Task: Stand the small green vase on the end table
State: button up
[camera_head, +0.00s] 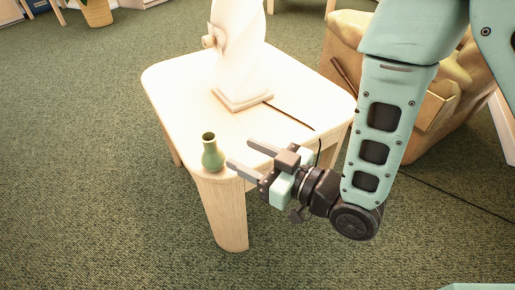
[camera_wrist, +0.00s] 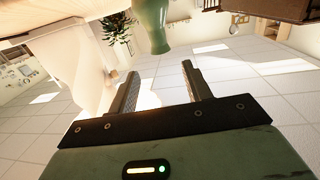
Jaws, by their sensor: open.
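The small green vase (camera_head: 211,158) stands upright on the end table (camera_head: 178,84), close to its near-left corner. My gripper (camera_head: 240,153) is open and empty, just right of the vase. Its two fingers point left toward the vase, and the fingertips look a little short of it. In the wrist view, which is upside down, the vase (camera_wrist: 153,28) hangs at the top middle, its mouth downward in the picture. It lies beyond the open fingertips (camera_wrist: 159,72), not between them.
A pale twisted lamp or sculpture (camera_head: 238,50) on a square base stands at the table's back middle. A dark thin cord or stick (camera_head: 290,116) lies right of it. A tan armchair (camera_head: 432,110) is behind my arm. Green carpet (camera_head: 90,180) is clear at left.

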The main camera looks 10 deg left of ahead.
jog(key=shift+p+v, duration=0.9)
jog(key=shift+p, duration=0.05)
jog(key=shift+r, duration=0.1)
jog(key=s+d+r+m+g+h, duration=0.2)
jog(key=s+d+r+g+h, duration=0.2)
jog(key=d+h, duration=0.3)
jog(key=s+d+r+m+g+h, duration=0.2)
jog(key=s+d+r+g+h, duration=0.2)
jog(key=s+d+h, duration=0.3)
jog(key=d, duration=0.3)
jog(key=shift+s+d+m+h, duration=0.15)
jog(key=shift+d+m+h, duration=0.15)
